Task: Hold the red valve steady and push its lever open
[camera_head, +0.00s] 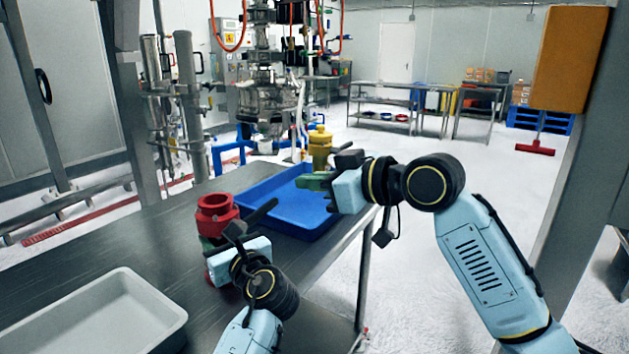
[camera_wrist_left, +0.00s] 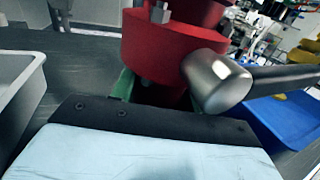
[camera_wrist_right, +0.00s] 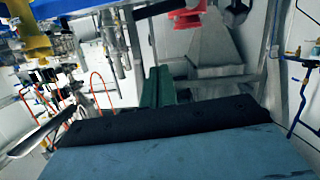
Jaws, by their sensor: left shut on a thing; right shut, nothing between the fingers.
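The red valve (camera_head: 216,210) stands upright on the table, left of the blue tray. Its dark lever (camera_head: 262,211) points right, towards the tray; the left wrist view shows the lever's silver hub (camera_wrist_left: 216,82) on the red body (camera_wrist_left: 150,45). My left gripper (camera_head: 213,247) is shut on the valve's lower body, its green fingers partly hidden below the red collar. My right gripper (camera_head: 313,181) is shut and empty over the blue tray, to the right of the lever and apart from it. In the right wrist view its green fingers (camera_wrist_right: 158,86) are together.
A blue tray (camera_head: 290,222) lies at the table's right side. A yellow valve (camera_head: 320,145) stands near its far end, close behind my right gripper. A pale grey tray (camera_head: 150,305) lies at the front left. The dark table (camera_head: 110,235) is bare behind it.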

